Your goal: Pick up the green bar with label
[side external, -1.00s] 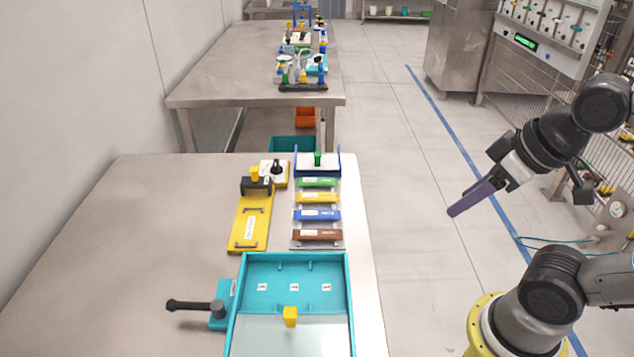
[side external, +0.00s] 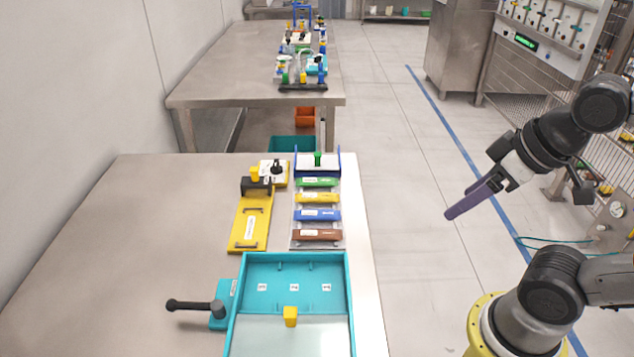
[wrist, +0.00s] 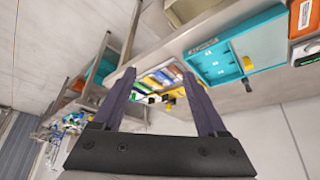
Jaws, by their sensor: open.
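The green bar (side external: 317,182) with a white label lies at the far end of a row of coloured bars in a grey rack on the near steel table. Yellow (side external: 317,198), blue (side external: 317,215) and brown (side external: 317,235) bars lie nearer, also with white labels. My gripper (side external: 450,215) has long purple fingers and hangs off the table's right side, well apart from the bars. In the wrist view, the gripper (wrist: 160,85) is open and empty, with the rack of bars seen small and far off between its fingers.
A teal tray (side external: 347,300) with a small yellow block (side external: 290,316) stands nearer than the rack. A yellow plate (side external: 250,222) with handles lies left of the rack. A white block with a green knob (side external: 318,160) stands just behind the green bar. The table's left part is clear.

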